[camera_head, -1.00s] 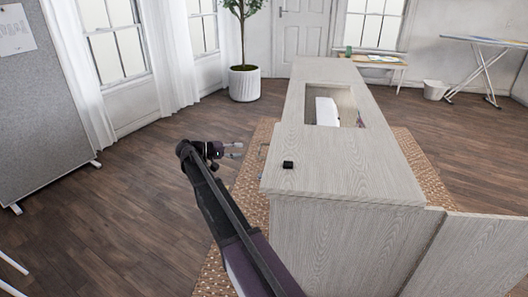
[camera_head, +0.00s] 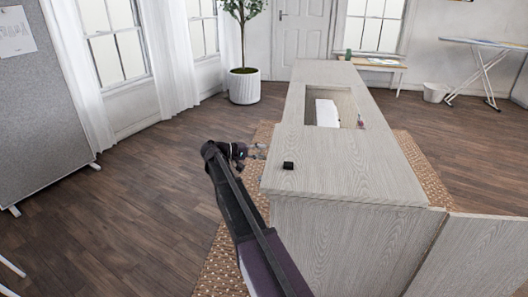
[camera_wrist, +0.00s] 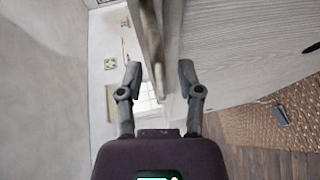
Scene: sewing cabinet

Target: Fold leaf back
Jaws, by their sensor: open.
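The sewing cabinet's pale wood top (camera_head: 335,160) runs away from me, with a rectangular opening holding a white object (camera_head: 327,113). A pale wood panel (camera_head: 475,255) stands out at the near right corner; I cannot tell whether it is the leaf or a door. My gripper (camera_head: 257,151) is open beside the left edge of the top, near the handle there. In the wrist view, a blurred wood edge (camera_wrist: 152,40) lies ahead of and between the open fingers (camera_wrist: 160,75), with a wood-grain face (camera_wrist: 240,50) to the right. Contact cannot be told.
A small black block (camera_head: 288,165) sits on the cabinet top. A woven rug (camera_head: 425,165) lies under the cabinet. The wood floor (camera_head: 130,210) on the left is clear. A grey partition (camera_head: 40,110), a potted plant (camera_head: 244,88) and an ironing board (camera_head: 490,45) stand farther off.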

